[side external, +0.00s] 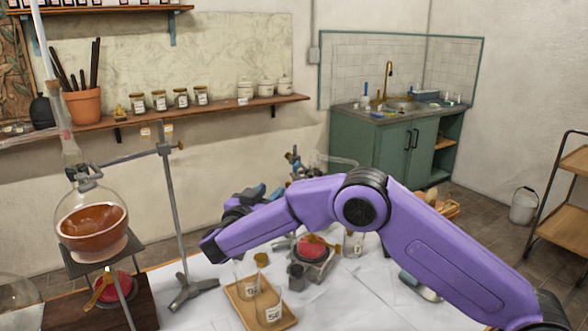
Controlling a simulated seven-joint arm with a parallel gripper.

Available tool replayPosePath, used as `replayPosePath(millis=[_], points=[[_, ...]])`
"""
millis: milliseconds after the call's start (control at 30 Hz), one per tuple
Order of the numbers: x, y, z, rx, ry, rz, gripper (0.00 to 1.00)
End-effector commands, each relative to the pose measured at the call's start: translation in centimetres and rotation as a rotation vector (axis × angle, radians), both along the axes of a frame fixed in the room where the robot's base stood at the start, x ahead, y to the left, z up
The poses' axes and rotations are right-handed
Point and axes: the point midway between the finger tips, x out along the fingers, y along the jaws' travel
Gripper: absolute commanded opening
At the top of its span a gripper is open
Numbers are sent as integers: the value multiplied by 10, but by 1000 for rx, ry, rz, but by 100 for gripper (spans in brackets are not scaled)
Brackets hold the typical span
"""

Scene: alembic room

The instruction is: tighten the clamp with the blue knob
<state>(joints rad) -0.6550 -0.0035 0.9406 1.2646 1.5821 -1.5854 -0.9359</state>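A small dark clamp-like fitting with blue parts (293,158) shows behind my arm, near the middle of the picture. It is too small to tell its knob or how tight it is. My purple forearm crosses in front of the bench. Dark blue-grey parts (252,194) show just above my wrist; I cannot tell whether they are my gripper or part of the apparatus. My gripper's fingertips cannot be made out, nor whether they touch anything. A metal stand (168,200) has a clamp rod running left toward the glass flask (92,218).
A wooden tray (245,313) with labelled beakers is at the front. A burner-like device with a red top (312,250) stands under my forearm. Another red-topped heater (116,286) is below the flask. Clear glassware (338,163) shows behind my arm. White sheets cover the bench.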

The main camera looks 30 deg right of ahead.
Motion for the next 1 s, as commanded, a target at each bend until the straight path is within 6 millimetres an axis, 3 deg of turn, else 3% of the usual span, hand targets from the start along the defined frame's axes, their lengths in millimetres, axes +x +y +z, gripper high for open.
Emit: replayPosePath(millis=[700, 1000], points=[[78, -106, 0, 0, 0, -2, 38], [94, -127, 0, -1, 1, 0, 38]])
